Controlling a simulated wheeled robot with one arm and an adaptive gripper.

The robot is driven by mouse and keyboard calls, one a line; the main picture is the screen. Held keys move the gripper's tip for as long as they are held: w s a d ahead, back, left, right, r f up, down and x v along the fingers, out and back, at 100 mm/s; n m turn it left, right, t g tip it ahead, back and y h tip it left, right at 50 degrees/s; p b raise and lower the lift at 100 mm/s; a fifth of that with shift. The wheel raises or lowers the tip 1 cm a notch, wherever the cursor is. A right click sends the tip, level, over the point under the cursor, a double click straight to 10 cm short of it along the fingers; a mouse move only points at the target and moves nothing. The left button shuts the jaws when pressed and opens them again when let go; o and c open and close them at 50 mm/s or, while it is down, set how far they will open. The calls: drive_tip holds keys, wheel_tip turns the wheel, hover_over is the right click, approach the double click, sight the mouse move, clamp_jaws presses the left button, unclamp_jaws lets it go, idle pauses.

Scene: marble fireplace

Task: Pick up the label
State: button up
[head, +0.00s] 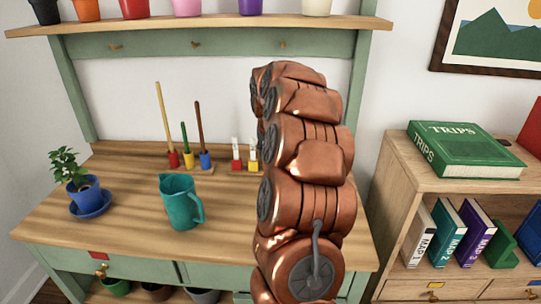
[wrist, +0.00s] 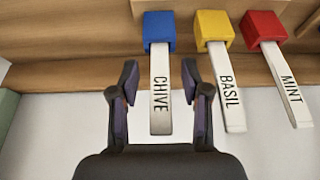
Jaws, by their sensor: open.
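In the wrist view, three white labels are set in coloured blocks: a CHIVE label (wrist: 160,100) in a blue block (wrist: 159,29), a BASIL label (wrist: 226,90) in a yellow block (wrist: 213,28), and a MINT label (wrist: 286,85) in a red block (wrist: 264,28). My gripper (wrist: 159,84) is open, with one finger on each side of the CHIVE label. I cannot tell how deep the label sits between the fingers. In the head view, the red block (head: 237,165) and yellow block (head: 253,166) show; my arm hides the blue one and my gripper.
On the wooden bench (head: 120,225) stand several tall sticks in coloured bases (head: 188,160), a teal jug (head: 180,203) and a potted plant (head: 80,188). A shelf with pots (head: 187,7) hangs above. A bookcase (head: 398,185) with a green TRIPS book (head: 465,148) stands right.

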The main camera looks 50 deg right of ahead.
drive_tip(key=shift+c, duration=0.2)
drive_tip(key=c, duration=0.8)
drive_tip(key=shift+r, duration=0.1)
